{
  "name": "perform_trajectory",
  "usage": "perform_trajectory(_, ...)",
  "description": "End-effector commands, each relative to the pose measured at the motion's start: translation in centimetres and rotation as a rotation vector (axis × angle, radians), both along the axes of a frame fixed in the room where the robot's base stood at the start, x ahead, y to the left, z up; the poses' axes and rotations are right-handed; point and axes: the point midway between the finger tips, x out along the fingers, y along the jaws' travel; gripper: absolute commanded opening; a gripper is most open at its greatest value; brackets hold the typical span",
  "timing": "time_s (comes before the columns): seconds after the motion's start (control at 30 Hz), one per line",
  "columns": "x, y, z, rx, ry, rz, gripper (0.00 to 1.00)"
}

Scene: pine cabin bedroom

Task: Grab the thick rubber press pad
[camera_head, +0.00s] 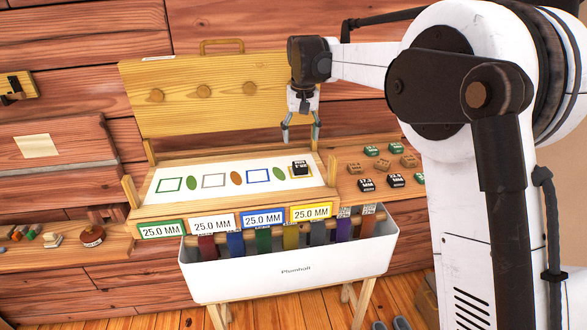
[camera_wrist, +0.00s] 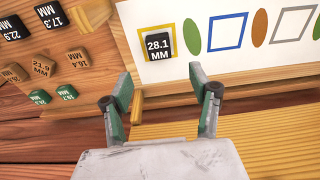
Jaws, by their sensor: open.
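A black block marked 28.1 MM (camera_wrist: 159,42) lies in the yellow outline of the white panel; in the head view it is the black block (camera_head: 301,168) at the panel's right end. Other black blocks marked 17.3 MM (camera_wrist: 51,14) and 22.9 MM (camera_wrist: 11,27) lie on the wooden surface beside the panel, among brown and green ones. I cannot tell from the pictures which is the thick rubber press pad. My gripper (camera_head: 301,130) is open and empty above the panel's right end. In the wrist view its fingers (camera_wrist: 160,78) point toward the 28.1 MM block, apart from it.
The white panel (camera_head: 214,198) lies in a wooden case with a raised lid (camera_head: 205,117). A white bin (camera_head: 290,285) with coloured strips hangs in front. Several blocks lie right of the case.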

Motion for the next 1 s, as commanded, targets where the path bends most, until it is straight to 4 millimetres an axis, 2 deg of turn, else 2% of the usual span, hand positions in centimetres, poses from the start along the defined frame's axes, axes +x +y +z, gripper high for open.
perform_trajectory(0.1,0.3,0.1,-2.2,0.000,0.000,0.000,0.57)
perform_trajectory(0.3,0.6,0.1,-5.2,0.000,-0.001,0.000,0.57)
perform_trajectory(0.57,0.8,0.1,-6.8,0.000,-0.001,0.000,0.57)
perform_trajectory(0.8,1.2,0.1,-10.1,0.000,-0.001,0.000,0.57)
perform_trajectory(1.0,1.3,0.2,-11.4,0.000,-0.001,0.000,0.57)
